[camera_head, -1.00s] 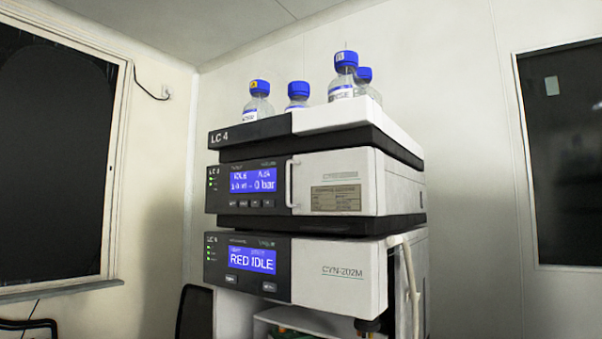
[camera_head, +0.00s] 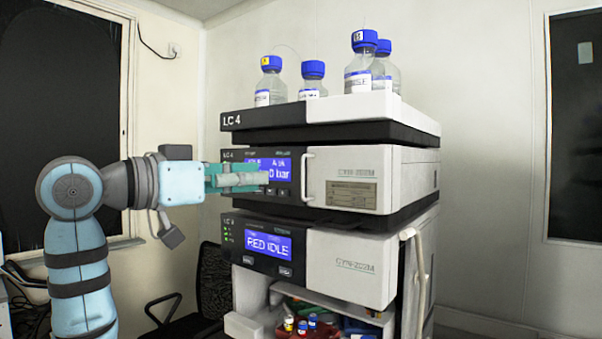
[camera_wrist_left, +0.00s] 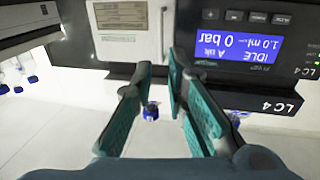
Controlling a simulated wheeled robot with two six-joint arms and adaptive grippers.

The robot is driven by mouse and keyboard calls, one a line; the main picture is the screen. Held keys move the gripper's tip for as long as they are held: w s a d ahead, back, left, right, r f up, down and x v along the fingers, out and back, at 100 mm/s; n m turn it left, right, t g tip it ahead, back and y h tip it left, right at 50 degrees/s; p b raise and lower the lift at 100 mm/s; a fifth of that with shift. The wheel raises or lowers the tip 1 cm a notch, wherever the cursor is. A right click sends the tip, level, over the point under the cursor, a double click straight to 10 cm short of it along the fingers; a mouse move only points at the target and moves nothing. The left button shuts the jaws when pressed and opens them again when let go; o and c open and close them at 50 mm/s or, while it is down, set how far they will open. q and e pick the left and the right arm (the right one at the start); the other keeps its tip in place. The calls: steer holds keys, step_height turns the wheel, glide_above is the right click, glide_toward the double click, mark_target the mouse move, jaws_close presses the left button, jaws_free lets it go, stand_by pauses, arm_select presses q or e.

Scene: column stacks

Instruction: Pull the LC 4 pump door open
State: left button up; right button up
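The LC 4 pump is the upper instrument in the stack, with a lit blue screen (camera_head: 280,167). Its white door (camera_head: 335,168) looks closed and bears a slim vertical handle (camera_head: 305,178) on its left edge. In the head view my left gripper (camera_head: 264,178) is in front of the screen, left of the handle and apart from it. The left wrist view is upside down. There the teal-padded fingers of the left gripper (camera_wrist_left: 158,70) are spread with nothing between them, and the handle (camera_wrist_left: 163,32) is just beyond the tips. My right gripper is not seen.
Blue-capped bottles (camera_head: 361,65) stand on top of the stack. A pale tube (camera_head: 418,265) hangs at its right side. A black chair (camera_head: 210,285) stands left of the stack, below my left arm.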

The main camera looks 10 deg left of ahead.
mark_target(302, 175)
arm_select(q)
steer(key=p+x, duration=0.3)
steer(key=x, duration=0.8)
steer(key=shift+w+d+r, duration=0.15)
steer(key=shift+w+d, duration=0.05)
steer(key=shift+w, duration=0.1)
steer(key=shift+a, duration=0.1)
steer(key=shift+w, duration=0.15)
jaws_close()
